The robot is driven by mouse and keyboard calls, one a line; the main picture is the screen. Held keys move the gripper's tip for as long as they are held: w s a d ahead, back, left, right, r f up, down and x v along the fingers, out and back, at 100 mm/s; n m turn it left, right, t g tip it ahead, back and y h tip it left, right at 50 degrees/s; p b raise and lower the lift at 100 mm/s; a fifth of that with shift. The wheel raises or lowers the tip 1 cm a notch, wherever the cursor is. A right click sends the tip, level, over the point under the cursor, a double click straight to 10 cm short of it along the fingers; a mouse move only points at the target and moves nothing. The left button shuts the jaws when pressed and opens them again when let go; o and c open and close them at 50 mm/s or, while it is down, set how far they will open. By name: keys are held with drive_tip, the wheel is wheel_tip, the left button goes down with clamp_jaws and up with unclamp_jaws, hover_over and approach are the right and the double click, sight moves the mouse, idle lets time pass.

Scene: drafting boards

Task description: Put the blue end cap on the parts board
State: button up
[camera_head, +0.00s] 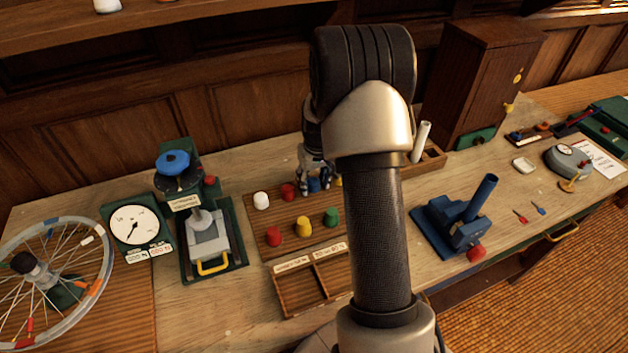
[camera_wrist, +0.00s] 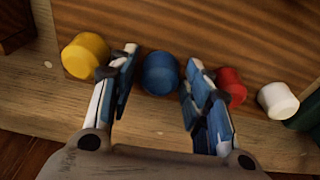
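The blue end cap (camera_wrist: 161,73) stands in a row of caps, between a yellow cap (camera_wrist: 85,55) and a red cap (camera_wrist: 231,87). My gripper (camera_wrist: 163,58) is open, with one finger on each side of the blue cap; small gaps show. In the head view my gripper (camera_head: 316,178) is over the far edge of a brown wooden board (camera_head: 262,238) holding coloured caps, and the blue cap (camera_head: 314,185) shows partly between the fingers. My arm hides the board's right part.
A white cap (camera_wrist: 278,100) stands beyond the red one. On the board's nearer part are red (camera_head: 274,236), yellow (camera_head: 303,226) and green (camera_head: 331,217) caps. A divided wooden tray (camera_head: 283,296) lies in front. A dial press (camera_head: 207,237) stands left, a blue fixture (camera_head: 455,222) right.

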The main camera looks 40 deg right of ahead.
sight(316, 187)
drive_tip(key=shift+o, duration=0.6)
drive_tip(key=shift+r, duration=0.1)
drive_tip(key=shift+r, duration=0.35)
drive_tip(key=s+a+r+p, duration=0.2)
drive_tip(key=a+r, duration=0.2)
drive_tip(key=r, duration=0.6)
drive_tip(key=s+a+r+p, duration=0.2)
drive_tip(key=s+a+r, duration=0.15)
drive_tip(key=r, duration=0.55)
drive_tip(key=s+a+r+n+t, duration=0.1)
drive_tip(key=s+a+r, duration=0.2)
drive_tip(key=s+a, duration=0.5)
drive_tip(key=s+a+r+n+t, duration=0.1)
drive_tip(key=s+a+r, duration=0.3)
drive_tip(key=s+a, duration=0.4)
drive_tip(key=s, duration=0.5)
drive_tip(key=shift+a+r+n+t+y, duration=0.15)
drive_tip(key=shift+a+n+t+y, duration=0.15)
drive_tip(key=shift+a+n+t, duration=0.1)
